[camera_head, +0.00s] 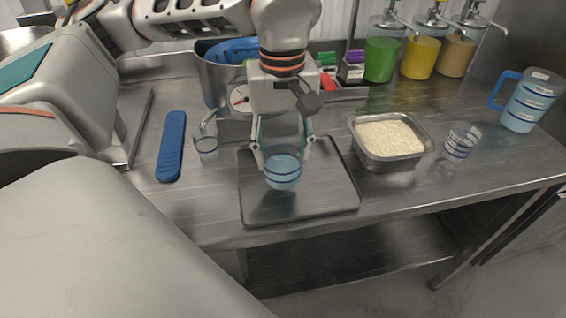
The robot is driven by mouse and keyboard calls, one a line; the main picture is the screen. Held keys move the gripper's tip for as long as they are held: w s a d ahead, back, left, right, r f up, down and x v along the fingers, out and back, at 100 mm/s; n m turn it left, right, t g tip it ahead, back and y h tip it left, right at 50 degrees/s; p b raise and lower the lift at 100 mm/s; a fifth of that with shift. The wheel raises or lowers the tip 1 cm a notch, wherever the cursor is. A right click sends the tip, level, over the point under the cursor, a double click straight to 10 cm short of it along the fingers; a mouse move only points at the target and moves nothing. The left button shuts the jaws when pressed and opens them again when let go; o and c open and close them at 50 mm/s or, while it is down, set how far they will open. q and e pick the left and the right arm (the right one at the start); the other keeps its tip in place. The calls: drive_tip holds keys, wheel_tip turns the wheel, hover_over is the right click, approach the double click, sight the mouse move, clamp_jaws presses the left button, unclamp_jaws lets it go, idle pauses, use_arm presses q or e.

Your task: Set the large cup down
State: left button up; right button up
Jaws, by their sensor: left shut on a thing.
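The large cup (283,174) is clear with blue bands and holds light-blue contents. It is upright at the metal tray (330,197). I cannot tell whether its base touches the tray. My left gripper (283,150) comes down from above with its fingers on both sides of the cup, shut on it. The cup's upper part is partly hidden by the gripper. My right gripper is not in view.
A steel pan of rice (390,138) and a clear cup with blue bands (459,142) stand right of the tray. A blue-handled pitcher (524,102) stands far right. Pump bottles (419,56) stand behind.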

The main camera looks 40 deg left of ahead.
use_arm(q)
drive_tip(key=shift+f, duration=1.45)
drive_tip(key=shift+f, duration=0.15)
drive_tip(key=o, duration=1.2)
